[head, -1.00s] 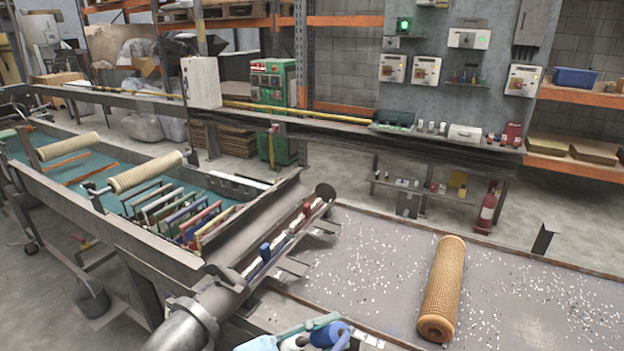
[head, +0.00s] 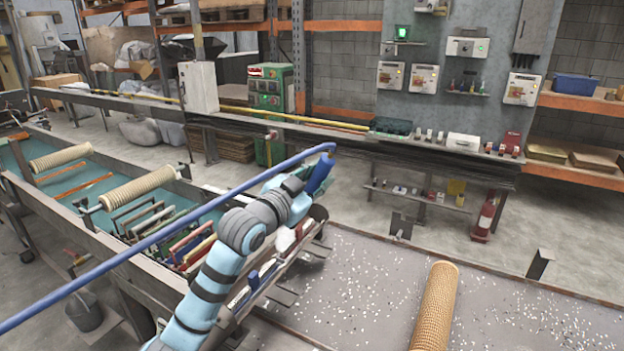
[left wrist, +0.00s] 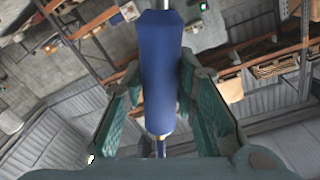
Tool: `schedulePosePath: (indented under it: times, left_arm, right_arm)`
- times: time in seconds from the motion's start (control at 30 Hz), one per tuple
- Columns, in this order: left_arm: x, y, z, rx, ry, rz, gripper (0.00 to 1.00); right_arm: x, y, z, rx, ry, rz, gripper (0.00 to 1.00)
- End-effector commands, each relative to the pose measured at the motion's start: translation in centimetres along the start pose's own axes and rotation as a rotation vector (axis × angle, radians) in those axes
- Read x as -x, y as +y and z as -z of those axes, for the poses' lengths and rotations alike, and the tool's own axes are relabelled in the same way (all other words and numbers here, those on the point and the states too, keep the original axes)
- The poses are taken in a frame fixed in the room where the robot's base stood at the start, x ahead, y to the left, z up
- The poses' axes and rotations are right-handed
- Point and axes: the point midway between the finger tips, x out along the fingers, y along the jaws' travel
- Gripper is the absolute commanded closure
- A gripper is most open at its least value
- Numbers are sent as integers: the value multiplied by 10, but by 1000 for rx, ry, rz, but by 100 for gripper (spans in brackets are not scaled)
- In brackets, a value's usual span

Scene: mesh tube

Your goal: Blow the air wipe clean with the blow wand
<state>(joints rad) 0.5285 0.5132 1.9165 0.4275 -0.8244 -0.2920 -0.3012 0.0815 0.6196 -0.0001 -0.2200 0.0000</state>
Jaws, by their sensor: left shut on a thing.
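My left gripper (head: 300,186) is shut on the blue handle of the blow wand (head: 320,172), raised over the end of the line. The handle is upright and slightly tilted. A blue hose (head: 170,232) runs from its top down to the lower left. In the left wrist view the teal fingers (left wrist: 158,68) close on both sides of the blue handle (left wrist: 160,85), with a thin metal tube at its upper end. I cannot make out the air wipe for sure; my left arm covers much of the line's near end. My right gripper is not in view.
A tan mesh tube (head: 435,305) lies on the speckled grey table (head: 365,290) at right. A water trough (head: 85,197) with rollers and several coloured bars stands at left. A rail (head: 340,133) crosses behind. The table around the tube is clear apart from specks.

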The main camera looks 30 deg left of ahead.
Motion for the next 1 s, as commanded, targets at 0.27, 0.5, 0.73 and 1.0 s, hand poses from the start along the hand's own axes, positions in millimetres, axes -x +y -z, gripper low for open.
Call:
schedulePosePath:
  times: [0.27, 0.5, 0.73, 1.0]
  left_arm:
    - [-32, -10, -58, 47, -47, 76, 100]
    - [-30, -6, -89, 54, -46, 82, 100]
    - [-29, -5, -109, 54, -46, 82, 100]
    - [-29, -7, -106, 55, -45, 81, 100]
  right_arm:
    - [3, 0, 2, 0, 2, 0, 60]
    - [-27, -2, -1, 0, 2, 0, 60]
    - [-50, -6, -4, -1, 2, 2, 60]
    - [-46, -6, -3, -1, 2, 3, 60]
